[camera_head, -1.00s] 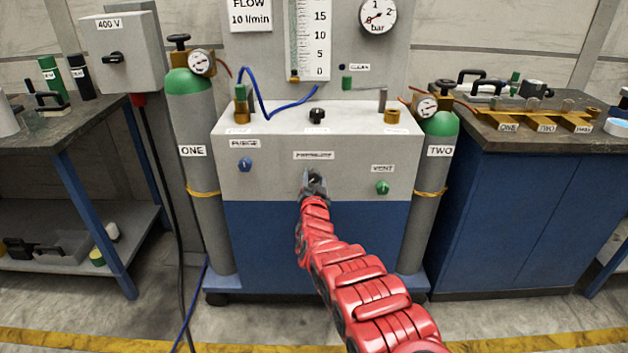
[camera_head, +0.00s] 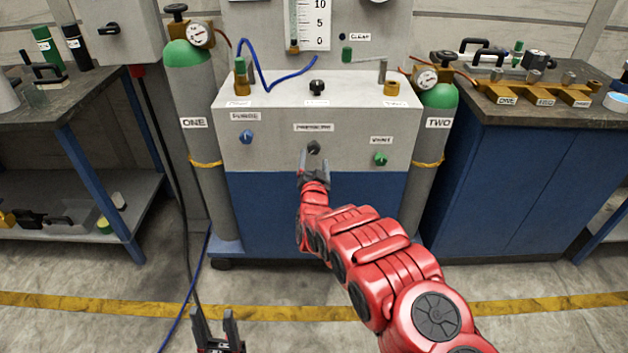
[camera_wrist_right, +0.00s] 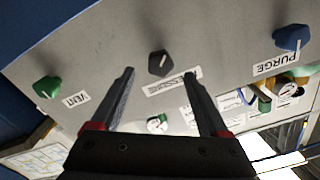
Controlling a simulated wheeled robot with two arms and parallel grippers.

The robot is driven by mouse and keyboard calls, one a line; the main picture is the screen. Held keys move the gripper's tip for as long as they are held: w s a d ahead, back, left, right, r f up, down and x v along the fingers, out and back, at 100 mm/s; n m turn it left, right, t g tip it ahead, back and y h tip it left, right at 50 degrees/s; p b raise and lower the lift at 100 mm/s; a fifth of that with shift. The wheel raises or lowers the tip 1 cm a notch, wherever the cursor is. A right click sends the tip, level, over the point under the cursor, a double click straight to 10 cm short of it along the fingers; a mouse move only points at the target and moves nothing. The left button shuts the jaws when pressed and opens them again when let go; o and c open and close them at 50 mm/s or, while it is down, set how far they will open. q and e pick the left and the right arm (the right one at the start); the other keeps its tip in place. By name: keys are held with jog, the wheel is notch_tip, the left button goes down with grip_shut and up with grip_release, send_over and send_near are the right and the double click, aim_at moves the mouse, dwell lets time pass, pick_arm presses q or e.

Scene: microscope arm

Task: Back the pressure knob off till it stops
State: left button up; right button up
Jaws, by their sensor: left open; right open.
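The pressure knob (camera_head: 313,147) is a dark knob on the grey front panel, under a label that reads as pressure. It also shows in the right wrist view (camera_wrist_right: 161,63), with a pale pointer line, just beyond and between the fingertips. My right gripper (camera_head: 314,163) is open in front of and slightly below the knob, with nothing between its fingers. Its two fingers show in the right wrist view (camera_wrist_right: 160,74) on either side of the knob, apart from it. My left gripper (camera_head: 213,314) is open and empty, low over the floor at the bottom of the head view.
A blue purge knob (camera_head: 246,137) and a green vent knob (camera_head: 380,159) flank the pressure knob. Another dark knob (camera_head: 317,87) is on the cabinet top. Gas cylinders ONE (camera_head: 195,120) and TWO (camera_head: 436,125) stand at the sides.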

jog(key=s+p, duration=1.2)
jog(key=shift+s, duration=0.25)
